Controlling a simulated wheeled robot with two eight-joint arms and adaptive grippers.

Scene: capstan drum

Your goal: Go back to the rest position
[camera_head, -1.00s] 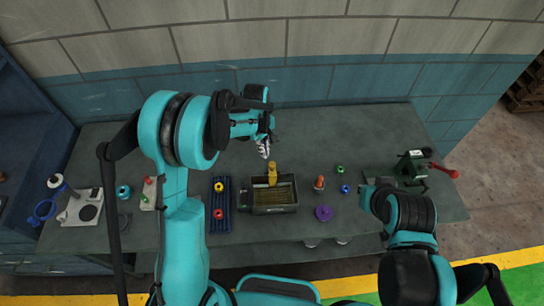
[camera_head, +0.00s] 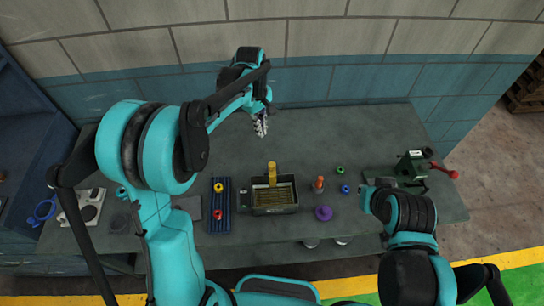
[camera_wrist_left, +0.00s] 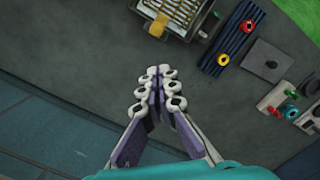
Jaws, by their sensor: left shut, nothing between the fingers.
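My left gripper (camera_head: 262,126) hangs above the back part of the grey bench, close to the wall, behind the dark tray. It is shut and empty; in the left wrist view its fingers (camera_wrist_left: 158,90) meet with nothing between them. My left arm reaches up from the bottom of the head view and bends over the left side of the bench. My right arm is folded low at the right, over the bench's front edge. Its gripper does not show.
A dark tray (camera_head: 275,209) with a yellow piece (camera_head: 272,170) stands mid-bench. Left of it is a blue rack (camera_head: 228,218) with coloured rings. At the right are an orange-topped peg (camera_head: 319,183), a purple knob (camera_head: 323,213) and a green machine (camera_head: 412,167). The back middle is clear.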

